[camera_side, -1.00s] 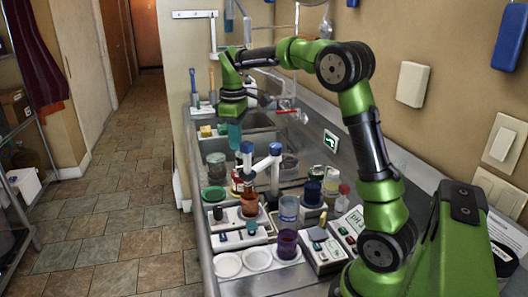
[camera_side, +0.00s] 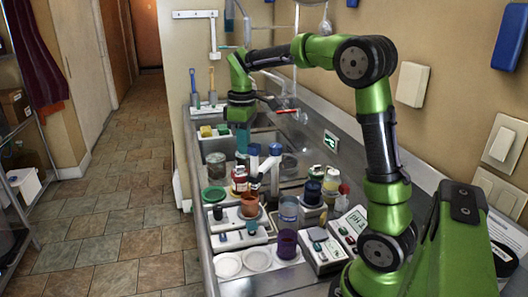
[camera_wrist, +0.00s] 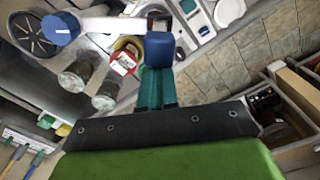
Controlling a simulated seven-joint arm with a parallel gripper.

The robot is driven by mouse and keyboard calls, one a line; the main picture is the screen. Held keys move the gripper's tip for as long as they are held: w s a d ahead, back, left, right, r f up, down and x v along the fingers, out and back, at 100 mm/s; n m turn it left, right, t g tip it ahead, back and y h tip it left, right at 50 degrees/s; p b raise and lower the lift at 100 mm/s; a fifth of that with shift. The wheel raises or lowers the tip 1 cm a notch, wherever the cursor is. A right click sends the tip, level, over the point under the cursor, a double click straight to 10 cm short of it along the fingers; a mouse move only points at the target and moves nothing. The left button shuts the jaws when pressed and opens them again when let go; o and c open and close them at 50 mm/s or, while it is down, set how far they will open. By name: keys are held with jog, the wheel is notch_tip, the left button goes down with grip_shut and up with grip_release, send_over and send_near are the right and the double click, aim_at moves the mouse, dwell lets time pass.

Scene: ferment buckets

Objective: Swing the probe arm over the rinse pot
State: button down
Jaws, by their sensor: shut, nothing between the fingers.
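The probe arm (camera_side: 264,182) is a pale bar on a post with a blue knob at each end. One knob (camera_wrist: 60,28) sits above a dark marked disc in the wrist view; the other, the outer knob (camera_wrist: 160,48), is right by my fingertips. My gripper (camera_side: 242,145) has teal fingers, shut and empty, beside the outer knob. The fingers also show in the wrist view (camera_wrist: 154,82); I cannot tell whether they touch the knob. A terracotta-coloured pot (camera_side: 250,209) stands below on the near side. I cannot tell for certain which vessel is the rinse pot.
A red labelled jar (camera_side: 239,181) and a clear jar (camera_side: 216,166) stand close to the arm. A purple-filled cylinder (camera_side: 287,240), white dishes (camera_side: 228,265) and a pH meter (camera_side: 348,226) crowd the near bench. The sink lies behind, and the wall bounds the right.

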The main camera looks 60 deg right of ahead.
aim_at(254, 146)
jog(key=shift+s+a, duration=0.1)
jog(key=shift+s, duration=1.4)
jog(key=s, duration=0.3)
jog(key=shift+s+d, duration=0.1)
jog(key=shift+d, duration=0.1)
